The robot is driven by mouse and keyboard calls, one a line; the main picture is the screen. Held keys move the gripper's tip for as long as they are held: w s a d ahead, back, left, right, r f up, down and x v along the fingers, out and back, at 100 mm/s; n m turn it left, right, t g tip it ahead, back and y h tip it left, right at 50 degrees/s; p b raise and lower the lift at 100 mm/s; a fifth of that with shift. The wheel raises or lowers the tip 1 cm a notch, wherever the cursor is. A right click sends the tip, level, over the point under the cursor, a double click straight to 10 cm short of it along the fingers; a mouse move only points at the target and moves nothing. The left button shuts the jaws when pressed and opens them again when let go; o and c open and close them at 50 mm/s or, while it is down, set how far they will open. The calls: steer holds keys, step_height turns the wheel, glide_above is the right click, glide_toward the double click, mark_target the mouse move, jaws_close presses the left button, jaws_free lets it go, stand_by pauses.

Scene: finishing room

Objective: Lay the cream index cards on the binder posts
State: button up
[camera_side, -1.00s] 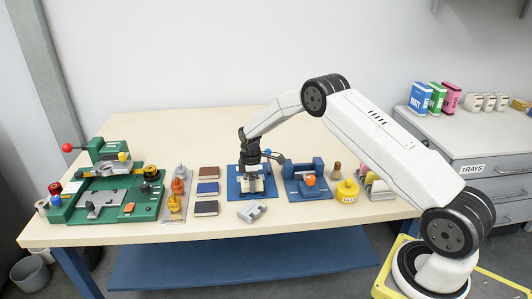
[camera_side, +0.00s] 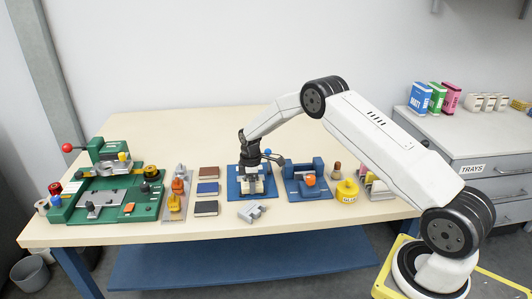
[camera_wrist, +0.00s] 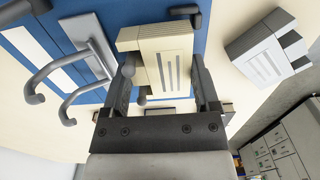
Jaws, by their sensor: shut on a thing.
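The cream index cards (camera_wrist: 152,43) form a thick stack with grey lines on the top face, in the upper middle of the wrist view. My gripper (camera_wrist: 160,78) is shut on the stack, one finger along each side. In the side view the cream stack (camera_side: 256,188) shows below my gripper (camera_side: 251,178), over the blue base plate (camera_side: 235,190) of the binder. Dark grey post-like parts (camera_wrist: 184,11) show at the stack's edges in the wrist view. I cannot tell whether the cards rest on the posts; the gripper hides part of this.
Several books (camera_side: 208,190) lie left. The table's back half (camera_side: 190,125) is clear.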

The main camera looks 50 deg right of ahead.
steer(key=shift+f, duration=0.35)
steer(key=o, duration=0.9)
steer(key=shift+r, duration=0.1)
step_height(320, 180, up, 11)
stand_by(1.2)
stand_by(0.4)
